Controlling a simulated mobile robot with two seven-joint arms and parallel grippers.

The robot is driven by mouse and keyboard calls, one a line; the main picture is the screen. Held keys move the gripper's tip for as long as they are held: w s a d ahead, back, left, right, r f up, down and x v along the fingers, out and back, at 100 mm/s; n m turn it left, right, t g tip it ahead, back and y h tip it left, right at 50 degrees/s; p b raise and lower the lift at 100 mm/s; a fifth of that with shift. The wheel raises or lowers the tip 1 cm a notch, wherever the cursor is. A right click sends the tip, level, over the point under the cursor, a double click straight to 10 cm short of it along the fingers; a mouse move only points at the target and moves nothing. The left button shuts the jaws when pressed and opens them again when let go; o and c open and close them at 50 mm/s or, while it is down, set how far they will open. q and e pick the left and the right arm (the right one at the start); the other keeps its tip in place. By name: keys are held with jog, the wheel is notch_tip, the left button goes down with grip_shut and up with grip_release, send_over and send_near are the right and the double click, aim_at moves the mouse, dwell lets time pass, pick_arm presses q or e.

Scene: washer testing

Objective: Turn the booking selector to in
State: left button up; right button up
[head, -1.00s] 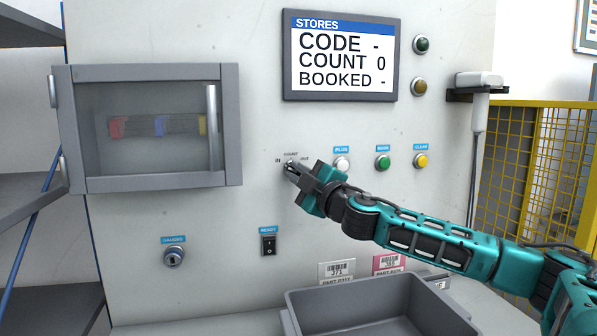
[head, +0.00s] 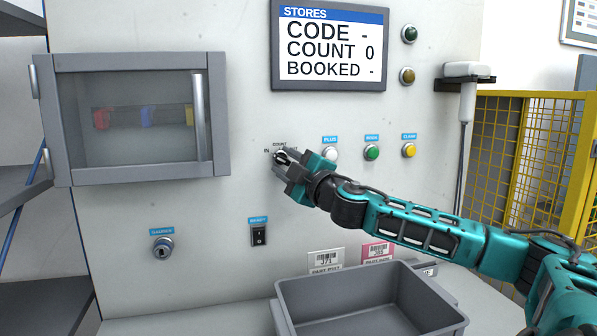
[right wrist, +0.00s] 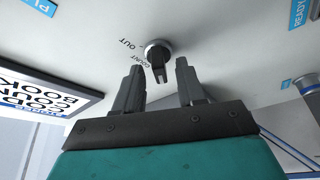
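The booking selector is a small dark knob with a round metal collar, seen in the right wrist view (right wrist: 158,52). The labels COUNT and OUT show beside it there; IN shows left of it in the head view. I cannot tell exactly which label its pointer faces. My right gripper (right wrist: 158,82) is open, with its two fingers apart and the knob between and just beyond their tips; no contact shows. In the head view my right gripper (head: 284,164) hides most of the selector. My left gripper is not in view.
The stores display (head: 331,45) reads code -, count 0, booked -. White (head: 331,153), green (head: 372,152) and yellow (head: 408,150) buttons lie right of the selector. A black rocker switch (head: 259,235) and a key switch (head: 163,248) lie below. A grey bin (head: 370,318) stands below my right arm.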

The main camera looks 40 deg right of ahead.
jog(key=shift+s+d+f+b, duration=0.2)
jog(key=shift+s+f+b, duration=0.15)
jog(key=shift+s+b, duration=0.3)
jog(key=shift+s+a+b, duration=0.45)
jog(key=shift+s+b, duration=0.1)
jog(key=shift+b, duration=0.1)
jog(key=shift+s+a+r+p, duration=0.1)
jog(key=shift+s+p, duration=0.1)
jog(key=shift+p, duration=0.15)
jog(key=shift+s+a+p, duration=0.1)
jog(key=shift+s+p, duration=0.4)
jog(key=shift+s, duration=0.15)
jog(key=p, duration=0.2)
send_near(283, 161)
jog(key=shift+v, duration=2.15)
